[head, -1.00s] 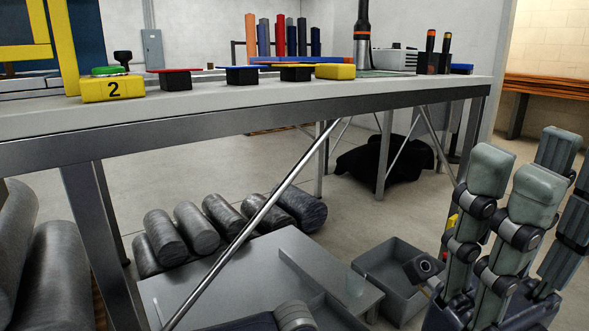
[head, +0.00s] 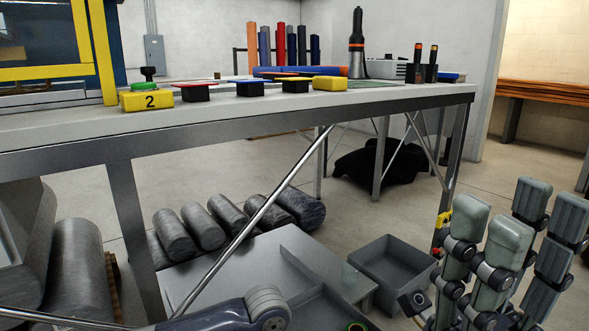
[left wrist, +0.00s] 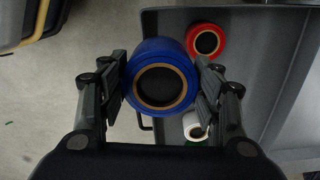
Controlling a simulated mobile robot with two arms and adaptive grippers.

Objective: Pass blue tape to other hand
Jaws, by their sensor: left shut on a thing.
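The blue tape (left wrist: 160,76) is a thick roll with a tan core, seen in the left wrist view. My left gripper (left wrist: 162,82) is shut on it, with a dark finger pressed to each side. My right gripper (head: 518,222) stands at the lower right of the head view. Its grey-green fingers point up, spread apart, with nothing between them. The blue tape and my left gripper's fingers do not show in the head view.
In the left wrist view, a red roll (left wrist: 206,41) and a white roll (left wrist: 195,126) lie in a grey tray (left wrist: 262,18) below. In the head view, a workbench (head: 250,115) spans the back, and an open grey bin (head: 393,287) stands left of my right gripper.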

